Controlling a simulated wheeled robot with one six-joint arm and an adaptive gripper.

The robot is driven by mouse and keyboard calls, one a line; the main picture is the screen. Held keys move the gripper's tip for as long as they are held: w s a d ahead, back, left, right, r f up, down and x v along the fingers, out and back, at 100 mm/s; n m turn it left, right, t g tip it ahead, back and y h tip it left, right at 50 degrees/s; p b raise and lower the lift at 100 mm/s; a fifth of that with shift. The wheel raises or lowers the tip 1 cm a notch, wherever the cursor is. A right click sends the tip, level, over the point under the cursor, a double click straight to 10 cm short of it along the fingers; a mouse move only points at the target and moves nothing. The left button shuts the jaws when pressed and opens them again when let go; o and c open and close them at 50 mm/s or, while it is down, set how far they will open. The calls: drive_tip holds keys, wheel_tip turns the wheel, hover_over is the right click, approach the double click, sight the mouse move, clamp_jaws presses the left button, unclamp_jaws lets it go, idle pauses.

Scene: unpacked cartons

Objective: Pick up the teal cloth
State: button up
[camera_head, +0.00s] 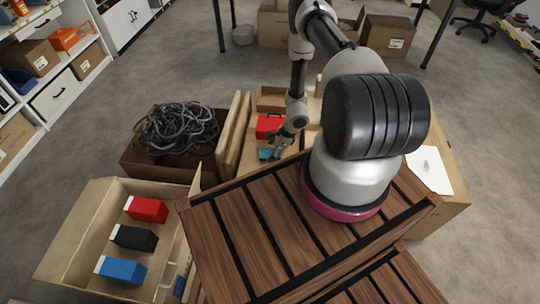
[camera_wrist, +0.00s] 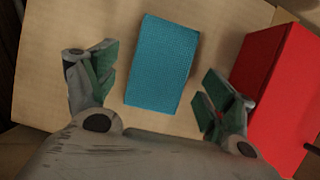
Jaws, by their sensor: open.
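The teal cloth (camera_wrist: 161,63) is a flat, folded rectangle with a woven texture, lying on cardboard in the wrist view. It also shows in the head view (camera_head: 265,154) as a small teal patch in the middle carton, partly hidden by my gripper. My gripper (camera_wrist: 152,75) is open, its two fingers spread wide with green pads. The cloth lies between and beyond the fingertips, with a gap on each side. No contact with the cloth shows. The gripper also shows in the head view (camera_head: 272,150), over the carton.
A red box (camera_wrist: 282,85) stands close to the right finger; it also shows in the head view (camera_head: 268,126). Carton walls (camera_head: 232,135) rise beside the cloth. A carton of dark cables (camera_head: 150,160) is at left, and an open carton (camera_head: 75,225) holds red, black and blue boxes.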

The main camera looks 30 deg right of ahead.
drive_tip(key=shift+f, duration=0.25)
drive_tip(key=c, duration=1)
drive_tip(key=shift+c, duration=0.2)
